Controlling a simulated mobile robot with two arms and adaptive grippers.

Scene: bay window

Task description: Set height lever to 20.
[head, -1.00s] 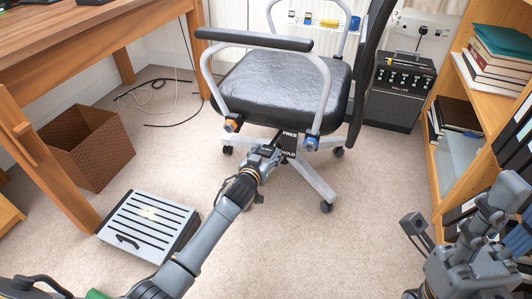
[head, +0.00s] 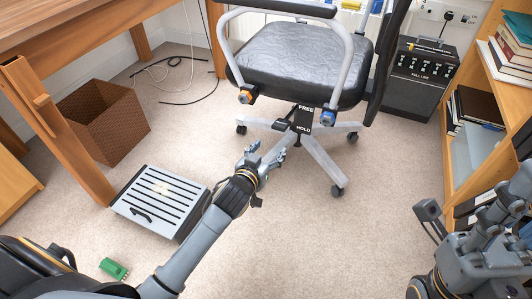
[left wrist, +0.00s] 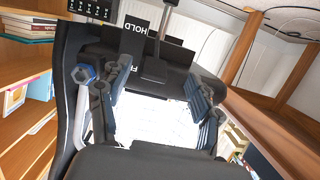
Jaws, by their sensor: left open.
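The office chair (head: 290,62) has a black seat and grey armrest frames. Under its seat hangs a black plate marked FREE and HOLD (head: 303,118); part of it shows in the left wrist view (left wrist: 133,42). A black-ended lever (head: 283,126) sticks out beside the plate; its paddle and rod show in the left wrist view (left wrist: 153,68). No number 20 is readable. My left gripper (head: 268,156) is open and empty, below and left of the lever, apart from it. In the left wrist view its fingers (left wrist: 160,92) stand either side below the paddle. My right gripper's jaws are not clearly visible.
An orange knob (head: 246,96) and a blue knob (head: 328,117) sit at the seat's sides. A slatted grey box (head: 162,200), a green object (head: 113,268) and a brown basket (head: 105,122) are at left. A shelf (head: 480,150) stands at right. Carpet between is mostly clear.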

